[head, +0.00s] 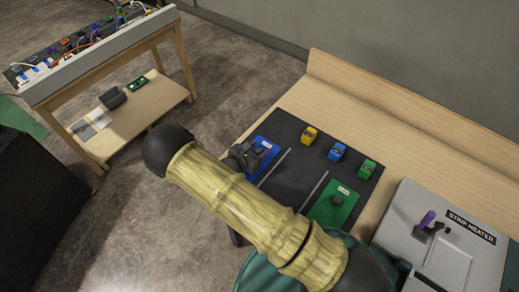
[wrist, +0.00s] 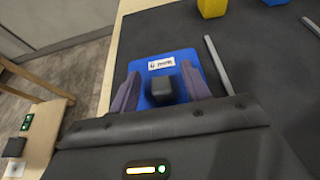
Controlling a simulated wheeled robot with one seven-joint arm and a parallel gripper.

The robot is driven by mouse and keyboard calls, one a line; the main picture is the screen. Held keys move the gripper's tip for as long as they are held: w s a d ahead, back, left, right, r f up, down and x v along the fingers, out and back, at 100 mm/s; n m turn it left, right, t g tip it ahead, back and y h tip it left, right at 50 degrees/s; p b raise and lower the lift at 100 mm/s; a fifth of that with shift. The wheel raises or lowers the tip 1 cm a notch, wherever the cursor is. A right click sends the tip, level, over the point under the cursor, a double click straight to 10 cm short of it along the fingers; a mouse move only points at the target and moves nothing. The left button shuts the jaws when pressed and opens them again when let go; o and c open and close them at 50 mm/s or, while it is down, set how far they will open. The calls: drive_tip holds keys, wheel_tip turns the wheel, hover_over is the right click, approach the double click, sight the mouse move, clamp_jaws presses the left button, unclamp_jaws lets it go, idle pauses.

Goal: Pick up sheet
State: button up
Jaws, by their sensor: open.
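A blue sheet (head: 264,147) with a white label and a dark block-like knob lies on the dark mat at its left end. In the wrist view the blue sheet (wrist: 194,84) is straight ahead, its label seeming to read "4 mm". My gripper (wrist: 159,76) is open over it, one finger on each side of the black knob (wrist: 161,89). I cannot tell whether the fingers touch the sheet. A green sheet (head: 325,211) with a similar knob lies nearer on the mat, partly hidden by my arm.
Yellow (head: 309,135), blue (head: 337,152) and green (head: 367,169) blocks stand along the mat's back edge. Two grey rods (head: 274,167) lie on the dark mat (head: 301,181). A strip heater (head: 443,229) is at right. A wooden stand (head: 133,119) with cabled gear is at upper left.

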drive_tip(key=shift+w+d+f, duration=0.2)
drive_tip(key=shift+w+d, duration=0.25)
drive_tip(key=shift+s+a, duration=0.15)
drive_tip(key=shift+a, duration=0.1)
drive_tip(key=shift+d, duration=0.1)
clamp_jaws()
